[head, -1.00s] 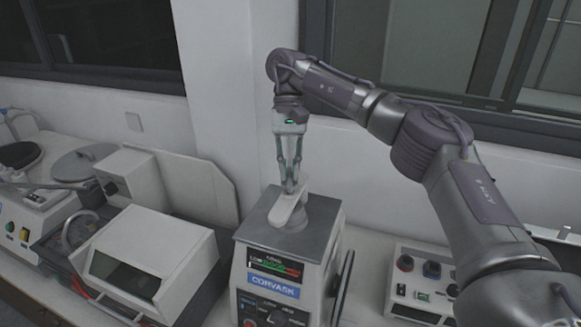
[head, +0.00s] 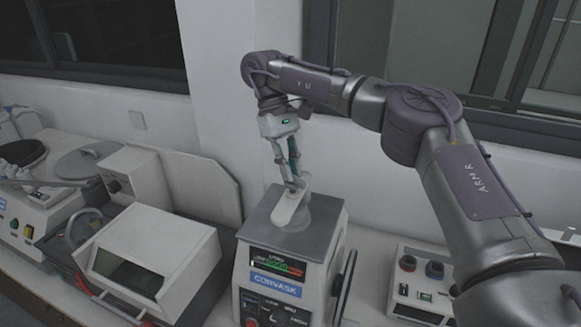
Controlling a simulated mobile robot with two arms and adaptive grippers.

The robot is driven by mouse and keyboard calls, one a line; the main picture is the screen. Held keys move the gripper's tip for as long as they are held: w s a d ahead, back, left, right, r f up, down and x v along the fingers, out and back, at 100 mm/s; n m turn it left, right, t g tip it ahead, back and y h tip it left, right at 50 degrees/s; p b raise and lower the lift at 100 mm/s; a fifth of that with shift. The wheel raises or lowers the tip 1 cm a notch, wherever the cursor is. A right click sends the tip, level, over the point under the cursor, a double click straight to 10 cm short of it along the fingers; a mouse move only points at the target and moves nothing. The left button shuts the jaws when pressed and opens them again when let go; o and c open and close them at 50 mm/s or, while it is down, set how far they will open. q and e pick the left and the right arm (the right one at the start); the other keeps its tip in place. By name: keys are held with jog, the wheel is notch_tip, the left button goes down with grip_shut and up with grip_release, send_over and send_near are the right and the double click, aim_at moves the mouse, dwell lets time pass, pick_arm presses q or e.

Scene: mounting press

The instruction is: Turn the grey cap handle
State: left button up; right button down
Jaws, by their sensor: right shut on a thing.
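The mounting press (head: 283,249) stands in the lower middle, a pale housing with a grey top, a lit display and a blue label. On its top sits a round grey cap with a light grey bar handle (head: 290,205), which points toward the front. My right gripper (head: 296,184) comes down from above and is shut on the far, upper end of the cap handle. The gripper is tilted, with its fingertips to the right of its wrist. The fingertips partly hide the handle's end. My left gripper is out of view.
A white machine with a dark window (head: 146,258) stands close to the left of the press. A control box with knobs (head: 423,279) is on the right. Further machines fill the far left. The wall is close behind the press.

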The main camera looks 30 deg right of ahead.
dwell(0.5)
jog(key=c, duration=1.2)
grip_release()
